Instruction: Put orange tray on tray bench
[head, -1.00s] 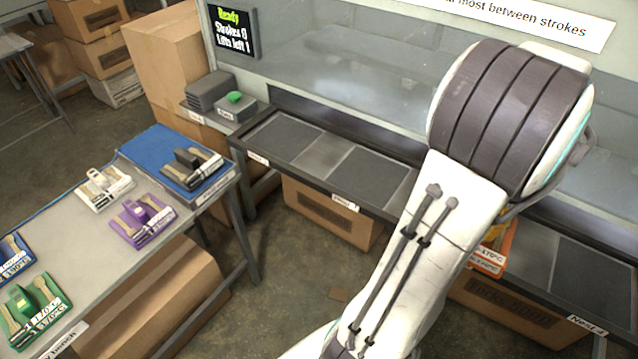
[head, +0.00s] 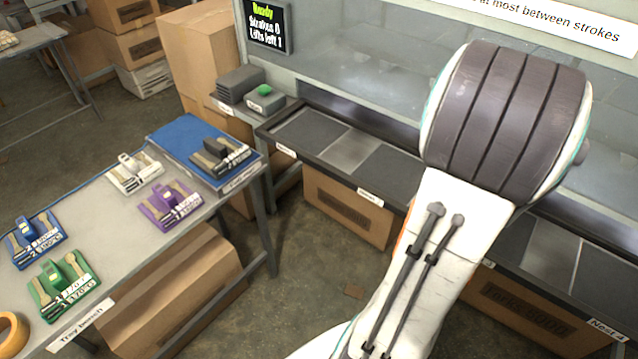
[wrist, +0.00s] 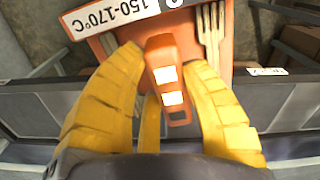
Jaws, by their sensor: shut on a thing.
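The orange tray (wrist: 88,11) fills the top of the wrist view, with a white label reading 150-170°C and wooden cutlery on it. My gripper (wrist: 162,60) has its yellow fingers shut on the tray's upright orange handle. In the head view my arm hides the gripper and nearly all of the tray; only an orange sliver (head: 404,240) shows at the arm's left edge. The tray bench (head: 100,215), a grey table labelled "Tray bench", stands at the left and holds blue, green, white and purple trays.
The press bed with dark nests (head: 308,130) runs along the back. A blue mat (head: 172,135) with a dark-handled tray lies at the bench's far end. An orange ring (head: 12,330) lies at its near left. Boxes stand below. Open floor (head: 290,270) separates bench and press.

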